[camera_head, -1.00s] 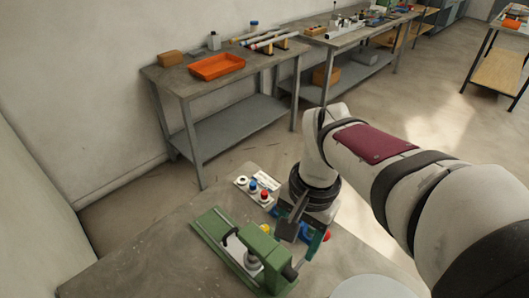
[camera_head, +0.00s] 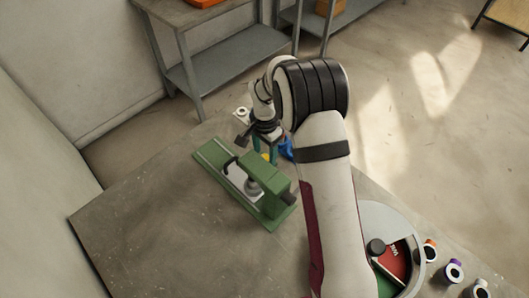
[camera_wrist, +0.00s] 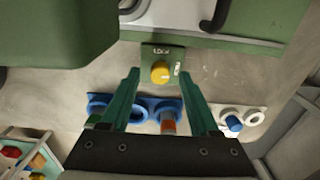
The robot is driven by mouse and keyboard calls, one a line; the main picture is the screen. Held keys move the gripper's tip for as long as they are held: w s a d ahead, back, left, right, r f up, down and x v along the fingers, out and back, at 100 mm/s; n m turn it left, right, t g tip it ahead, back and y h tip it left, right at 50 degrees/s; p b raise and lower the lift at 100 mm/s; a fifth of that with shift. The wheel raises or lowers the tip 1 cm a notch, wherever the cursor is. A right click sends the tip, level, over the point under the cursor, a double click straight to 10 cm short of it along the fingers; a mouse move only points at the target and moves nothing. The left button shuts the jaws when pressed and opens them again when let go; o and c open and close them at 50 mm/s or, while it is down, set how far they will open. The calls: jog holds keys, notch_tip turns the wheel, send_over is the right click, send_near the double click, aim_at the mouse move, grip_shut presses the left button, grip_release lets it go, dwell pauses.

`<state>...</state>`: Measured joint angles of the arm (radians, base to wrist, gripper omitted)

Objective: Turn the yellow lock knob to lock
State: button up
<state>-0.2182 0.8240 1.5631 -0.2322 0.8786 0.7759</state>
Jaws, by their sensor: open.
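The yellow lock knob (camera_wrist: 160,72) sits on a small green plate (camera_wrist: 150,55) with white lettering, at the edge of the green jig. In the wrist view it lies ahead of and between the fingertips of my gripper (camera_wrist: 163,88), which is open and empty. A pale mark shows on the knob's face. In the head view a bit of yellow (camera_head: 265,156) shows by my gripper (camera_head: 264,158), beside the green jig (camera_head: 235,188); the arm hides much there. I cannot tell whether the fingers touch the knob.
A blue holder (camera_wrist: 140,108) with rings and an orange-tipped peg lies below the knob in the wrist view. A white block with a blue peg (camera_wrist: 236,120) is to its right. The jig's green body rises close at upper left. The table's front left is clear.

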jog(key=shift+f, duration=0.55)
jog(key=shift+c, duration=0.2)
grip_shut()
jog(key=shift+n, duration=0.8)
jog(key=shift+o, duration=0.2)
grip_release()
